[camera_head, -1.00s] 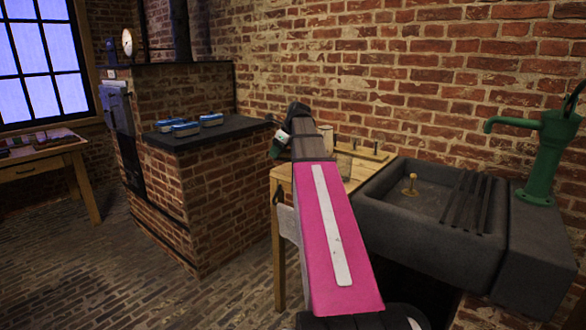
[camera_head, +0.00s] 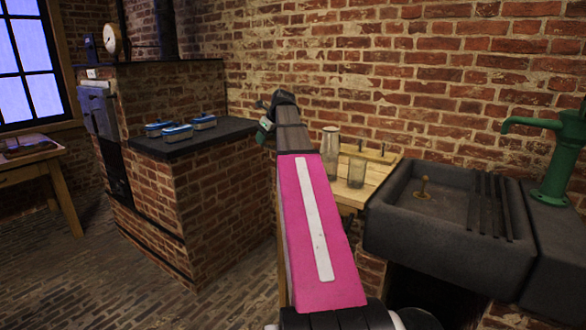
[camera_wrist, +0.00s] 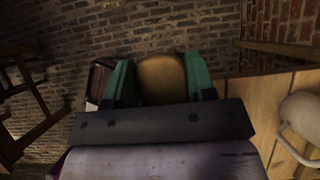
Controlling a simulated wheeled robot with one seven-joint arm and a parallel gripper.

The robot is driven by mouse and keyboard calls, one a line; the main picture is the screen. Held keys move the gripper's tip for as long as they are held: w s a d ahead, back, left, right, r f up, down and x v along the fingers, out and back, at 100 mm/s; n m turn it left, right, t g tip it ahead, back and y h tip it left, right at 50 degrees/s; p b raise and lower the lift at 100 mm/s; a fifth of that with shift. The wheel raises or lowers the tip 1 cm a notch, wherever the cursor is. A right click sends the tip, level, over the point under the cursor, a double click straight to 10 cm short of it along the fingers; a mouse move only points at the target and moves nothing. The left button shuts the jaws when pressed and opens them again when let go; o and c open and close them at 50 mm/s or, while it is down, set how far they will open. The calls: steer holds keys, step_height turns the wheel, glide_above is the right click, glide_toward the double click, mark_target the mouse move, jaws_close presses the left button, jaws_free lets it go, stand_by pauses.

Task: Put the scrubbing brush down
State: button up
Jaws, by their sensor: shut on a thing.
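My gripper (camera_wrist: 160,88) is shut on the scrubbing brush (camera_wrist: 162,70). In the wrist view the brush shows as a rounded tan-brown end between the two green fingers. In the head view my gripper (camera_head: 266,126) shows only as a bit of green at the far end of my pink arm, and I cannot make out the brush clearly there. The gripper is beside the wooden table (camera_head: 384,173), which stands between the stove and the sink. In the wrist view this table (camera_wrist: 250,95) lies right of the fingers. The brush appears held clear of it.
Two glass jars (camera_head: 330,142) (camera_head: 356,172) stand on the table. A pale handled vessel (camera_wrist: 302,115) is at the wrist view's right edge. A stone sink (camera_head: 425,230) with a green pump (camera_head: 560,150) is right.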

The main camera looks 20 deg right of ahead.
steer(key=s+d+f, duration=0.1)
steer(key=d+f, duration=0.1)
steer(key=d, duration=0.1)
steer(key=s+d+f, duration=0.1)
steer(key=d+f, duration=0.1)
steer(key=d, duration=0.1)
steer(key=s+d+f, duration=0.1)
steer(key=d+f, duration=0.1)
steer(key=d, duration=0.2)
steer(key=shift+s+f, duration=0.2)
steer(key=shift+s, duration=0.05)
steer(key=shift+d+f, duration=0.15)
steer(key=shift+f, duration=1.9)
steer(key=o, duration=1.2)
steer(key=shift+f, duration=0.1)
steer(key=v, duration=1.2)
steer(key=shift+s, duration=0.1)
